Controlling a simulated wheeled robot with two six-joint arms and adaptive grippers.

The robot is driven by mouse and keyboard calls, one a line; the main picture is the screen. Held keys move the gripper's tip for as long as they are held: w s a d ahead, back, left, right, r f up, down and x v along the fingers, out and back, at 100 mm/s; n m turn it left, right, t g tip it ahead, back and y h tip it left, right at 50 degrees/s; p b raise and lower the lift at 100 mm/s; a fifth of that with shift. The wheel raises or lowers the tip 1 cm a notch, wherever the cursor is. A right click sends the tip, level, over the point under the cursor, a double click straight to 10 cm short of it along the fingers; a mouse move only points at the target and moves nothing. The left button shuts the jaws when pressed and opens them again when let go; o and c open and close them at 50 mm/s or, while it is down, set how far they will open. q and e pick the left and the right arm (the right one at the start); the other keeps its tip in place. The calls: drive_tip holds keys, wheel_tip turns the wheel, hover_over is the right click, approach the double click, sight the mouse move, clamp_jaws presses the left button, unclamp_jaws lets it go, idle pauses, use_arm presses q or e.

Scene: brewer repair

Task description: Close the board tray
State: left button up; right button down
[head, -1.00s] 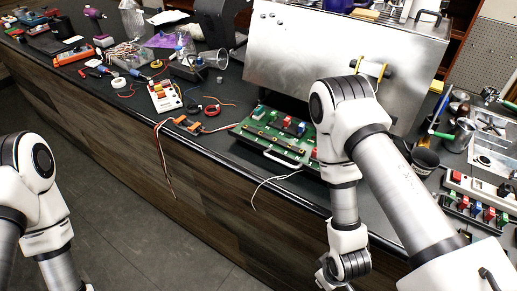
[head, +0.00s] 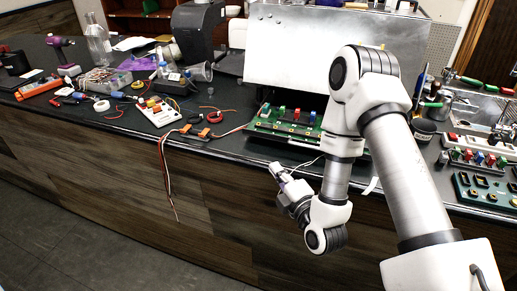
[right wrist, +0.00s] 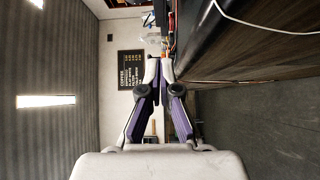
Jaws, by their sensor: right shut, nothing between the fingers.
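The board tray (head: 268,125) is a green circuit board with red, blue and green blocks. It sticks out from under the steel brewer body (head: 292,55), above the counter top. My right arm hides its right part. My right gripper (head: 277,171) is shut and empty in front of the counter edge, below and apart from the tray's front. In the right wrist view my right gripper (right wrist: 160,62) shows its two fingers close together, pointing along the counter's side, with nothing between them. The tray cannot be made out there. My left gripper is not in view.
Cables (head: 168,170) hang over the counter edge left of the tray. Another green board (head: 488,188) lies at right. The floor space before the counter is clear.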

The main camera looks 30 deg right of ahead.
drive_tip(key=shift+w+b, duration=1.15)
drive_tip(key=shift+b, duration=3.3)
approach(258, 134)
drive_tip(key=w+a, duration=0.2)
drive_tip(key=shift+w+a+r, duration=0.2)
drive_tip(key=shift+w+a, duration=0.1)
drive_tip(key=shift+a, duration=0.05)
drive_tip(key=w+d+p, duration=0.1)
drive_tip(key=w+d, duration=0.1)
drive_tip(key=w, duration=0.1)
drive_tip(key=shift+d, duration=0.4)
drive_tip(key=shift+w+d+f, duration=0.1)
drive_tip(key=shift+w+d, duration=0.05)
drive_tip(key=shift+d, duration=0.15)
drive_tip(key=shift+w, duration=0.1)
drive_tip(key=shift+a, duration=0.1)
